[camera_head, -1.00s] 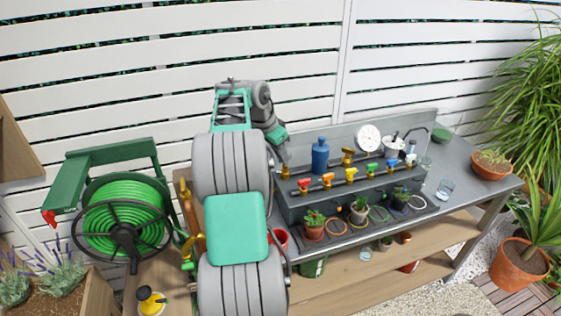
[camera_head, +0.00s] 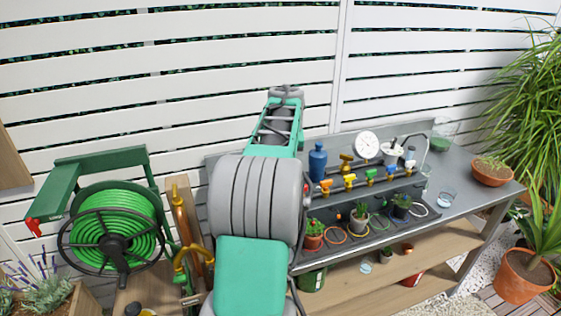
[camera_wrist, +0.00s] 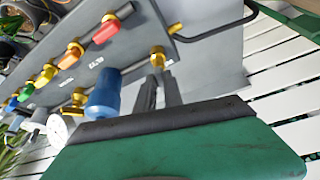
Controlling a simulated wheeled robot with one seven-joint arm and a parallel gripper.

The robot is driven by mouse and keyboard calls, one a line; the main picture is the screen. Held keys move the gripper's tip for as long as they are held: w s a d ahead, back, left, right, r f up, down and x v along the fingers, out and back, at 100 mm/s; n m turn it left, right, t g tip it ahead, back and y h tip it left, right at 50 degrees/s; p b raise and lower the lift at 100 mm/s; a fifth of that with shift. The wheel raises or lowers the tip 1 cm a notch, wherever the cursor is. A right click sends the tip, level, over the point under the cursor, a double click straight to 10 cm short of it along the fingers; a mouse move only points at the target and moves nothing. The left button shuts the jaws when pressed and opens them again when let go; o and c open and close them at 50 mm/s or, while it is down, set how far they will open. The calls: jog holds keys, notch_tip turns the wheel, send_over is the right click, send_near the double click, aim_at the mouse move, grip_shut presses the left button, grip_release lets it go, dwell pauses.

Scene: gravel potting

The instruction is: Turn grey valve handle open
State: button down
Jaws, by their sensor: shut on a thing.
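In the wrist view the two dark fingers of my gripper (camera_wrist: 160,78) reach up to a brass valve (camera_wrist: 157,55) at the end of the row, nearest the bent dark pipe. My gripper is shut on the grey handle at this valve. The handle is mostly hidden between the fingertips, so its exact angle cannot be told. In the head view my own arm covers my gripper and this valve.
A blue bottle (camera_wrist: 103,95) stands close beside the fingers. A valve with a red handle (camera_wrist: 106,30) and several coloured ones line the grey panel. A gauge (camera_head: 367,144), small potted plants (camera_head: 359,215) and a green hose reel (camera_head: 115,235) are around.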

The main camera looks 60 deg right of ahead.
jog(key=shift+s+d+r+n+t+y+p, duration=0.15)
jog(key=shift+n+t+p, duration=0.1)
jog(key=shift+n+p, duration=0.4)
jog(key=shift+s+d+n+t+y+p, duration=0.15)
jog(key=shift+n+t+p, duration=0.15)
jog(key=shift+n, duration=0.65)
jog(key=shift+w+a, duration=0.1)
jog(key=c, duration=1.5)
grip_release()
jog(key=shift+o, duration=0.2)
jog(key=v, duration=0.7)
jog(key=shift+r, duration=0.3)
